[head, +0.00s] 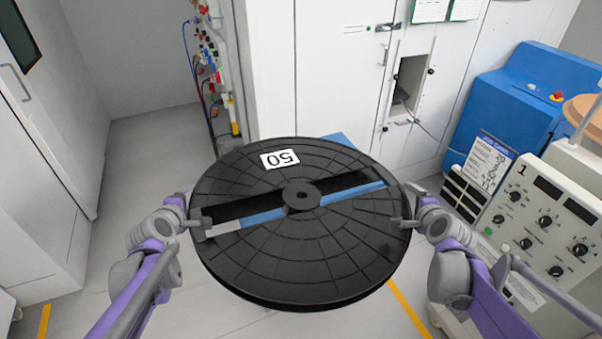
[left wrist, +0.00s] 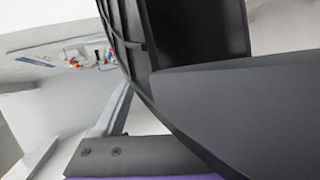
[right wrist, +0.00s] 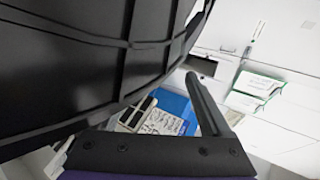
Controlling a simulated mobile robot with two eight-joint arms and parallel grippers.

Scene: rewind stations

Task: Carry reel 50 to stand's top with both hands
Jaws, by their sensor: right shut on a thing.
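Reel 50 (head: 300,250) is a large black disc with a white label reading 50, upside down in the head view. Its face lies roughly level between my arms, and blue and white show through its slot. My left gripper (head: 203,225) is at the reel's left rim; the reel fills much of the left wrist view (left wrist: 190,40), and the grip itself is unclear. My right gripper (head: 402,222) is shut on the right rim; the reel's dark side fills the left of the right wrist view (right wrist: 70,80). No stand can be made out for certain.
A blue surface (head: 339,139) peeks out behind the reel's far edge. A cream control panel (head: 545,220) with knobs stands at right, before a blue machine (head: 515,100). Cables and fittings (head: 212,75) hang at the back left. Grey floor (head: 150,150) is open at left.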

